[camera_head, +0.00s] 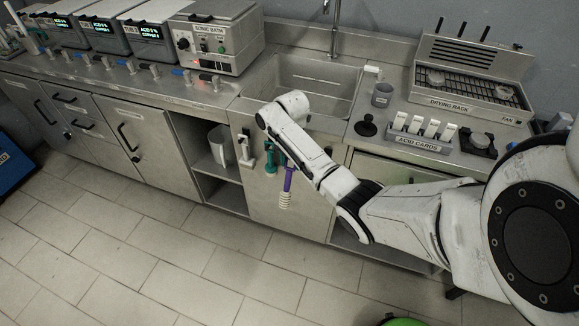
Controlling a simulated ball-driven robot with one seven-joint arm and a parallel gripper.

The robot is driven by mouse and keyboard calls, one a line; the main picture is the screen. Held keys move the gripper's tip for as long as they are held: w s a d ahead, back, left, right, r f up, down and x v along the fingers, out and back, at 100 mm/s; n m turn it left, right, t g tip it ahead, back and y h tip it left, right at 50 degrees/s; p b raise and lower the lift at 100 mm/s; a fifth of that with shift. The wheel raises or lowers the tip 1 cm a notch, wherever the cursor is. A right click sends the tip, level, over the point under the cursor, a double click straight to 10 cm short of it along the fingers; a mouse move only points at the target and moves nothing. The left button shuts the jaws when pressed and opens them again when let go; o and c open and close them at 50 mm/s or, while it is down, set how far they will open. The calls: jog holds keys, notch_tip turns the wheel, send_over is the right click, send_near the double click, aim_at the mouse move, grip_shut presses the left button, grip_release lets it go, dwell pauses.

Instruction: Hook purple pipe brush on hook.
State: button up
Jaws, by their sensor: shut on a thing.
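The purple pipe brush (288,181) hangs down in front of the cabinet below the sink, its pale bristle end (285,200) lowest and its upper end partly hidden by my arm. My gripper (283,159) shows only as a small dark part beside my white forearm. It is shut on the top of the purple brush. The free hook cannot be made out; my arm covers part of that front.
The sink (312,80) lies behind my arm. A pitcher (219,147) stands on an open shelf to the left. The drying rack (464,82), acid cards (423,128) and a grey cup (382,94) stand on the right counter. Tiled floor in front is mostly clear.

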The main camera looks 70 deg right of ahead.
jog(key=shift+w+d+f+b, duration=0.1)
jog(key=shift+d+f+b, duration=0.05)
jog(key=shift+d+b, duration=0.9)
jog(key=shift+w+d+f+b, duration=0.1)
jog(key=shift+d+b, duration=0.9)
jog(key=shift+d+f+b, duration=0.15)
jog(key=shift+d+b, duration=0.2)
jog(key=shift+b, duration=0.05)
jog(key=shift+d+f, duration=0.1)
jog(key=shift+w, duration=0.15)
jog(key=o, duration=1.1)
